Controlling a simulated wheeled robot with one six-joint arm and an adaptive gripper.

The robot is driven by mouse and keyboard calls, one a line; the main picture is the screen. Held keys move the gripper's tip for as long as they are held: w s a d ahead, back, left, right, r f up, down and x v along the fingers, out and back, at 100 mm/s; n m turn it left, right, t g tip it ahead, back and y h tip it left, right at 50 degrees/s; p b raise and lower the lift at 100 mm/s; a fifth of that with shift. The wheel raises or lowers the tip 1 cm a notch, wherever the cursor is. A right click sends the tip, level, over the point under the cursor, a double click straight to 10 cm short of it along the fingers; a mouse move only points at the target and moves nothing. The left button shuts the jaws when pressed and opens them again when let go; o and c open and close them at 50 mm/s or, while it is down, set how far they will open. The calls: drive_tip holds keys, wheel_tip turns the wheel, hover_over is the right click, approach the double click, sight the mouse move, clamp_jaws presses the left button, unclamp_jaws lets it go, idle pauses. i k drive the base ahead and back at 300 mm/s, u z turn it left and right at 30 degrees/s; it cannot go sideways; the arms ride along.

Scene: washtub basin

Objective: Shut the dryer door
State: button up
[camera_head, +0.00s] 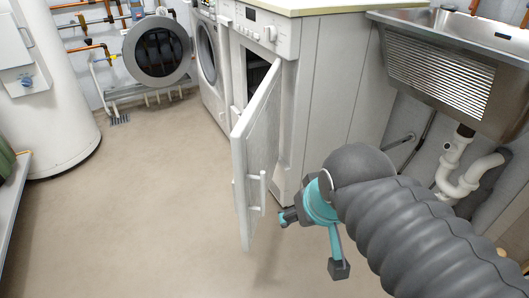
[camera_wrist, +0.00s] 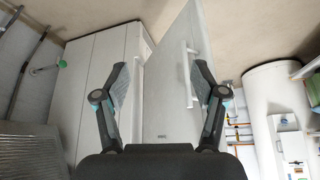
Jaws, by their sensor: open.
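The near white machine (camera_head: 268,32), which I take for the dryer, has a control panel on top and a dark opening in front. Its flat white rectangular door (camera_head: 256,150) stands wide open, jutting toward the viewer, with a bar handle (camera_head: 263,190) on its right-hand face. My gripper (camera_head: 312,243) is open and empty, right of the door's lower part, apparently apart from it. In the wrist view, the door (camera_wrist: 168,105) and its handle (camera_wrist: 188,75) show beyond and between the fingers (camera_wrist: 160,78). Contact with the door cannot be seen.
Another white front-loader (camera_head: 207,58) stands beyond the near machine. A round grey door (camera_head: 158,52) stands by the piped back wall. A metal sink (camera_head: 440,80) and its white drainpipe (camera_head: 465,175) are at right. A white tank (camera_head: 45,100) stands left. The middle floor is clear.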

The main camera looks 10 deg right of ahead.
sight(255, 138)
drive_tip(key=z, duration=0.95)
drive_tip(key=k, duration=0.6)
drive_tip(key=u, duration=0.85)
